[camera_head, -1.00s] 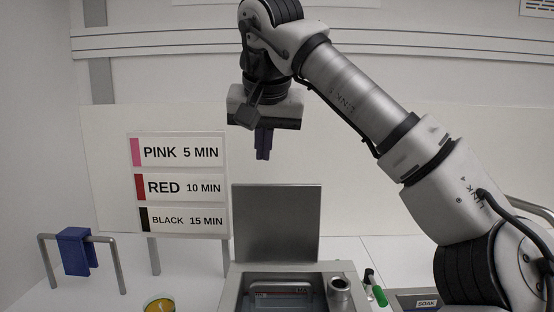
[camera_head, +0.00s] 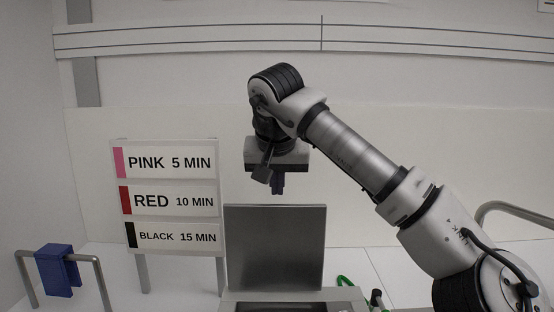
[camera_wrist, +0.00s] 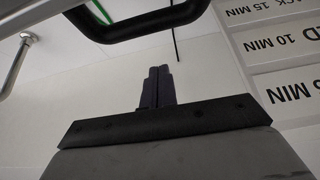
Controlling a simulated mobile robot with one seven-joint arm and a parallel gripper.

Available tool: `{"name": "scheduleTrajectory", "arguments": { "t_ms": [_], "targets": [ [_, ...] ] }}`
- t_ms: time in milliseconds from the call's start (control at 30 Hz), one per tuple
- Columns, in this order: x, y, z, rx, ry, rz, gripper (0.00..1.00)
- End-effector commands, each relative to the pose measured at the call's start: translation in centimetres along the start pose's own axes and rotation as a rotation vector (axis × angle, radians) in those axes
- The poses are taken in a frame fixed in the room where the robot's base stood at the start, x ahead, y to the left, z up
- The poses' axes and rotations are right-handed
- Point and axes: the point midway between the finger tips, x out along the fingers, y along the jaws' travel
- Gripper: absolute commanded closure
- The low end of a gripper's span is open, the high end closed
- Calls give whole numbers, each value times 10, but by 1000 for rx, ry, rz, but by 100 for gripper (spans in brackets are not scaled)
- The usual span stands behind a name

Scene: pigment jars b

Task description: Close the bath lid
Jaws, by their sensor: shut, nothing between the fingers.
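The bath lid (camera_head: 275,248) is a square grey metal plate. It stands upright, open, at the back of the bath (camera_head: 290,296), whose top edge shows at the bottom of the head view. My gripper (camera_head: 277,190) is above and behind the lid's top edge or just over it; the exact depth is hard to tell. Its dark fingers point down, together and empty. In the wrist view the shut fingers (camera_wrist: 157,85) show against a pale surface. Most of the bath is cut off below the head view.
A sign board (camera_head: 170,200) with pink, red and black times stands left of the lid. A blue clip-like piece (camera_head: 58,270) hangs on a metal rail (camera_head: 98,275) at far left. A green loop (camera_head: 345,282) and a dark-topped item (camera_head: 376,298) are right of the bath.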

Motion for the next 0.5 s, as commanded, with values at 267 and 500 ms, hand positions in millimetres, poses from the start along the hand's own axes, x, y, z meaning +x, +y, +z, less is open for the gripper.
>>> {"name": "scheduleTrajectory", "arguments": {
  "t_ms": [267, 500],
  "targets": [
    [-14, 0, 31, -2, 1, -2, 100],
    [-16, 0, 38, 0, 0, -1, 100]
  ]
}}
